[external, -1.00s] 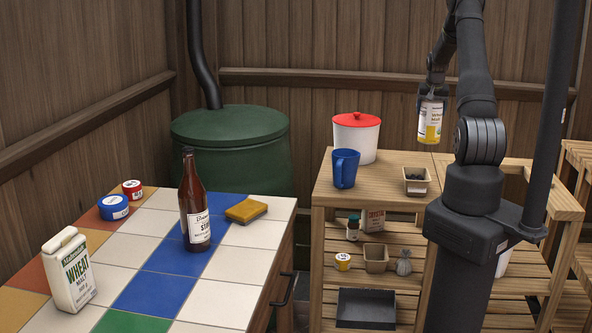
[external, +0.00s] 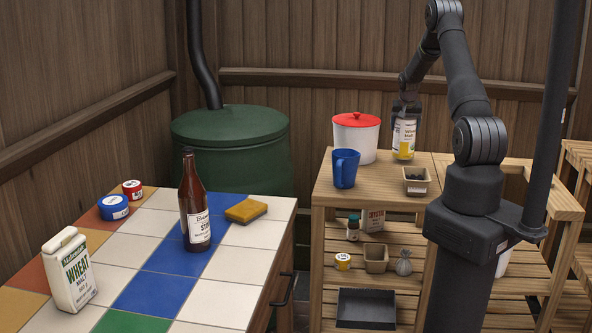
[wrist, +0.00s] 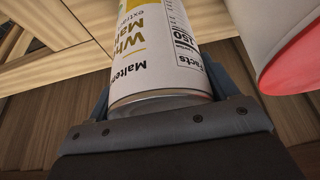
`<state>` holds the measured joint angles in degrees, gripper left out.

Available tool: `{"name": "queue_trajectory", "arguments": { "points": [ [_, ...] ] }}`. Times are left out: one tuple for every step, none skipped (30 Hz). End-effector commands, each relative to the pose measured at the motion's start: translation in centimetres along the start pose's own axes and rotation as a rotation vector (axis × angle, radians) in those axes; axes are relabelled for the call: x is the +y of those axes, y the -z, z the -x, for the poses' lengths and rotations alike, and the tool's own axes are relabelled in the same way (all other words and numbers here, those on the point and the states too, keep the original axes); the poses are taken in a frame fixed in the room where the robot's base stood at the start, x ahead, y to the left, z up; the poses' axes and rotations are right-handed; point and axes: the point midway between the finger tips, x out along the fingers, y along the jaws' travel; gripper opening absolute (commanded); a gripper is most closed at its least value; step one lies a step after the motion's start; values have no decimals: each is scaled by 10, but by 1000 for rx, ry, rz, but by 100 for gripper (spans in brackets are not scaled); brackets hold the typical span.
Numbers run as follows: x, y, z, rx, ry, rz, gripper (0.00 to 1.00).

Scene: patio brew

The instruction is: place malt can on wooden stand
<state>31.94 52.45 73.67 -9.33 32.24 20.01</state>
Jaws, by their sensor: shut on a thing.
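The malt can (external: 404,139), white and yellow with a printed label, is upright at the back of the wooden stand (external: 379,188), just right of the red-lidded white bucket. Its base appears at or very near the stand's top; I cannot tell whether it touches. My gripper (external: 406,112) is shut on the can's upper part from above. In the wrist view the can (wrist: 158,50) fills the middle, held between the two fingers (wrist: 160,95), with its lower end out of frame.
The white bucket with a red lid (external: 356,138) stands close on the can's left. A blue jug (external: 345,168) and a small pot (external: 416,181) stand nearer the stand's front. The tiled table (external: 220,263) at left holds a brown bottle (external: 194,208).

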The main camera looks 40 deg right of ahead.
Motion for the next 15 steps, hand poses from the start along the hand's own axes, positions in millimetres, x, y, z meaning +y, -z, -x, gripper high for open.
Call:
{"name": "queue_trajectory", "arguments": {
  "points": [
    [0,0,-5,5,1,0,8],
    [0,-1,-8,5,1,-1,8],
    [0,-3,-12,5,1,-1,8],
    [0,-4,-14,6,1,0,8],
    [0,-4,-15,7,1,0,8],
    [0,-4,-16,8,2,0,8],
    [0,-4,-16,8,2,0,8],
    [0,-4,-16,9,2,0,8],
    [0,-4,-15,9,2,0,8],
    [0,-4,-15,9,2,0,8],
    [0,-4,-15,9,2,0,8],
    [0,-4,-15,8,2,0,8],
    [0,-4,-16,8,2,0,8],
    [0,-4,-16,8,1,0,8],
    [0,-5,-17,8,1,0,8]
  ]
}}
